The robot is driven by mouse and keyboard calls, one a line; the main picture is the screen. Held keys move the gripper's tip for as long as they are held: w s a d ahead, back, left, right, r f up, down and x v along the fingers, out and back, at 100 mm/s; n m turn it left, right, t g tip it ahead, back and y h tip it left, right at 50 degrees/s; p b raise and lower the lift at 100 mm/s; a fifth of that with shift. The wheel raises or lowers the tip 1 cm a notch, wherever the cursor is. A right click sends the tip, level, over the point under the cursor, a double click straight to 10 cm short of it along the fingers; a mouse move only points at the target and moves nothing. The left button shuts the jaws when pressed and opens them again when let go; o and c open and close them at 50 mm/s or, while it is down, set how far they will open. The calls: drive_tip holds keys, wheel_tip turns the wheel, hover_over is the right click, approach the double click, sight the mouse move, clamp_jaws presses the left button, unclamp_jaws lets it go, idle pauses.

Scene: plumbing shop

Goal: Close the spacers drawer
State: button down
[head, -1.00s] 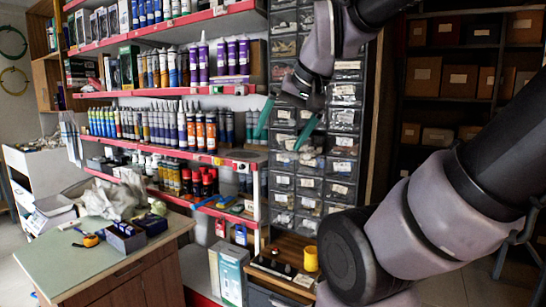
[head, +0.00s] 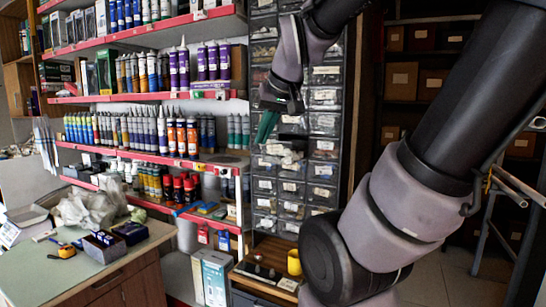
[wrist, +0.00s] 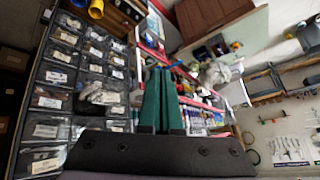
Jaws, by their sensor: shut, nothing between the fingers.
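A tall cabinet of small dark drawers with white labels (head: 290,188) stands in the middle of the head view. One drawer (head: 284,149) is pulled out, with pale contents showing; it also shows in the wrist view (wrist: 101,96). I cannot read its label, so I cannot tell whether it is the spacers drawer. My gripper (head: 265,138) has green fingers, which are together and empty. In the head view it is at the cabinet's left side, close to the pulled-out drawer. In the wrist view the fingers (wrist: 158,72) are right of that drawer, apparently apart from it.
Red-edged shelves of tubes and bottles (head: 150,155) stand left of the cabinet. A workbench (head: 75,270) with a cloth, tape measure and boxes is at the front left. A yellow mug (head: 294,262) stands on a low surface below the drawers. Dark box shelving is at right.

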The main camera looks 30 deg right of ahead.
sight(272, 157)
drive_tip(key=w+d+f+n+h, duration=0.1)
drive_tip(key=w+d+f+n, duration=0.1)
drive_tip(key=w, duration=0.5)
drive_tip(key=w+d+f+n+h, duration=0.1)
drive_tip(key=w+d+f+n, duration=0.2)
drive_tip(key=w+d+f, duration=0.2)
drive_tip(key=w+d+f+n, duration=0.3)
drive_tip(key=w+d+f, duration=0.1)
drive_tip(key=w, duration=0.6)
drive_tip(key=shift+d+f+h, duration=0.25)
drive_tip(key=shift+d+h, duration=0.15)
drive_tip(key=shift+d, duration=0.1)
drive_tip(key=shift+w+d, duration=0.5)
